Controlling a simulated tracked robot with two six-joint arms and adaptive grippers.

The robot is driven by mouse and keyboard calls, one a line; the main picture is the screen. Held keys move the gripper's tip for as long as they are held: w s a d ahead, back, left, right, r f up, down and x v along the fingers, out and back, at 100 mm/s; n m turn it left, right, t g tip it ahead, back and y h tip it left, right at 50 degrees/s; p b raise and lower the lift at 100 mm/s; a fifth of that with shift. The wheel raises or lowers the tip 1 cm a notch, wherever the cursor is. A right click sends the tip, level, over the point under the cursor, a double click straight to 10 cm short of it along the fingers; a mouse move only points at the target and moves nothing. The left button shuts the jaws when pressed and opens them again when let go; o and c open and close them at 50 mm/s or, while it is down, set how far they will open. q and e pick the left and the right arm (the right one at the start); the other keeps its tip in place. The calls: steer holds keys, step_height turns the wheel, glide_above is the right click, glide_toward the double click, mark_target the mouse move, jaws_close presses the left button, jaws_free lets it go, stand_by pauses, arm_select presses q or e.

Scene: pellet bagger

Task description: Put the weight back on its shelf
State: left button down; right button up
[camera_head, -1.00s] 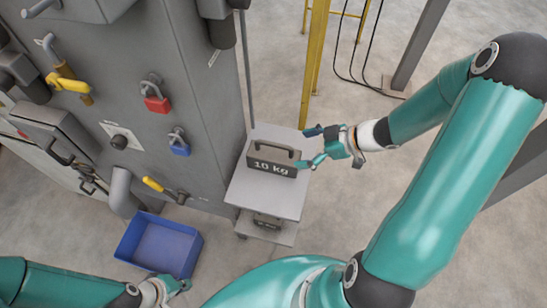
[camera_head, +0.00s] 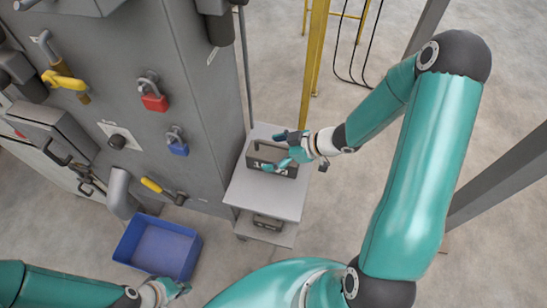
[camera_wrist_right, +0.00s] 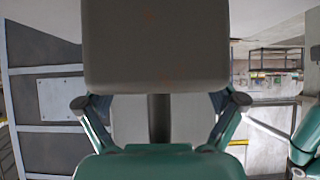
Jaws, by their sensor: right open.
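The dark grey weight (camera_head: 258,160) stands upright on the top of a small light grey stand (camera_head: 270,197), and its 10 kg label is partly covered by my right gripper. My right gripper (camera_head: 277,151) is open, with its fingers spread over the right part of the weight at the handle. In the right wrist view the weight (camera_wrist_right: 155,45) fills the upper middle, just ahead of the open fingers (camera_wrist_right: 160,102), and its handle bar lies between them. My left gripper (camera_head: 178,290) is low at the left, away from the weight; its fingers are too small to judge.
A second dark weight (camera_head: 267,221) sits on the stand's lower shelf (camera_head: 280,236). A grey machine cabinet (camera_head: 185,100) with padlocks and handles is close left of the stand. A blue bin (camera_head: 190,258) is on the floor. A yellow post (camera_head: 314,65) rises behind the stand.

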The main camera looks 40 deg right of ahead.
steer(key=shift+c, duration=0.2)
jaws_close()
steer(key=shift+r, duration=0.15)
